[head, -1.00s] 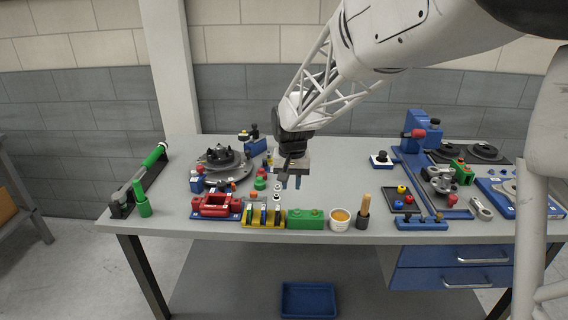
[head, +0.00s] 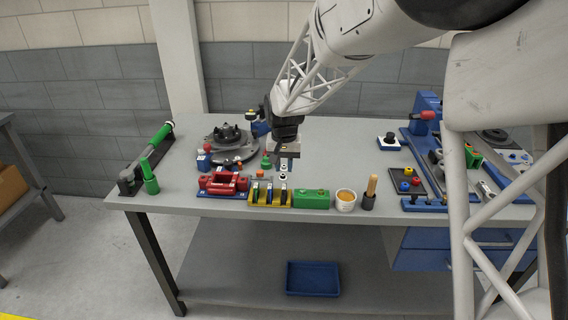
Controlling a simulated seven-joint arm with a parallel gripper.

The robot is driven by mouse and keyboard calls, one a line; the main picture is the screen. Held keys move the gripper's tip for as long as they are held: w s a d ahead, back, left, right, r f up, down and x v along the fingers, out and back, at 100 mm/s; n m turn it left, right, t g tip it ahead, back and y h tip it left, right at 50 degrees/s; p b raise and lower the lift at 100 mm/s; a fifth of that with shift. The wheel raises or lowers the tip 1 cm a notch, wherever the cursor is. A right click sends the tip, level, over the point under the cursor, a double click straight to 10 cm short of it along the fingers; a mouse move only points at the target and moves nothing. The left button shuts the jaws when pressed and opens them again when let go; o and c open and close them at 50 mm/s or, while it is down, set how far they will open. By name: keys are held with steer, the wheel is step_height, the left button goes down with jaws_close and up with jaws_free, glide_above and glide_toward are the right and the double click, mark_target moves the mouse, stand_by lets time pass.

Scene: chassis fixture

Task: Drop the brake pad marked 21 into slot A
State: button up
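A yellow rack (head: 257,205) stands near the table's front edge with dark, upright, pale-topped plates in it that look like brake pads. The number 21 is too small to read on any of them. To its left, a red caliper-like holder (head: 223,187) sits on a blue base; its slot letters cannot be read. My gripper (head: 285,164) points down, empty as far as I can see, just behind and above the rack's right side. Its fingers look apart. Small white pieces (head: 283,177) show directly below the fingers, partly hidden by them.
A green block (head: 312,199), a white cup (head: 346,201) and a wooden-handled tool (head: 371,190) stand right of the rack. A dark round hub (head: 228,142) stands behind the red holder. A blue bin (head: 313,279) lies below. The table behind the cup is clear.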

mark_target(284, 186)
steer(key=shift+f, duration=3.75)
jaws_close()
steer(key=shift+r, duration=1.1)
steer(key=shift+r, duration=1.4)
